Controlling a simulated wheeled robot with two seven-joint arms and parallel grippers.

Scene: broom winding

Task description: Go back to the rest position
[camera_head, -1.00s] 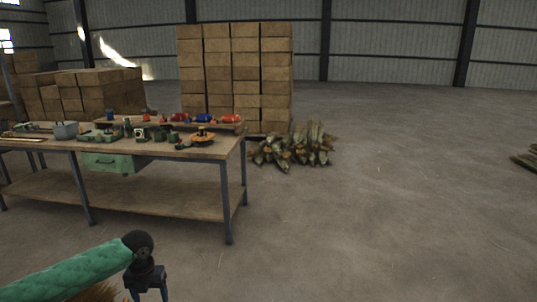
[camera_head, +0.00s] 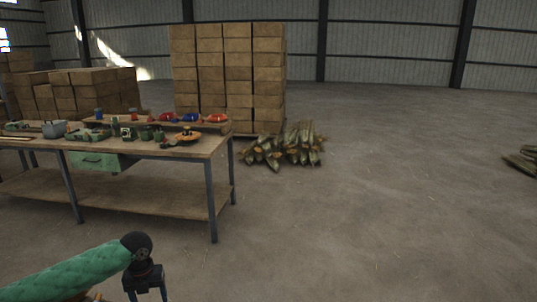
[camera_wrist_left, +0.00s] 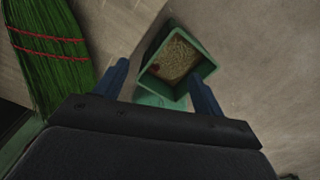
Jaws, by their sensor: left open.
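My left gripper (camera_head: 146,296) is at the bottom left of the head view, below a green-sleeved arm, pointing down. In the left wrist view the two blue fingers of my left gripper (camera_wrist_left: 160,72) stand wide apart with nothing held between them. Beyond the fingers is a green open-topped box (camera_wrist_left: 158,88) with a tan, grainy inside. A green broom head (camera_wrist_left: 55,60) with red stitching lies left of the fingers, apart from them. My right gripper is not in view.
A workbench (camera_head: 130,200) with a green drawer and several tools stands at the left. Behind it are stacked cartons (camera_head: 228,75) and a pile of husk-like bundles (camera_head: 285,147). Another pile (camera_head: 522,162) lies at the right edge. The floor in the middle and right is clear.

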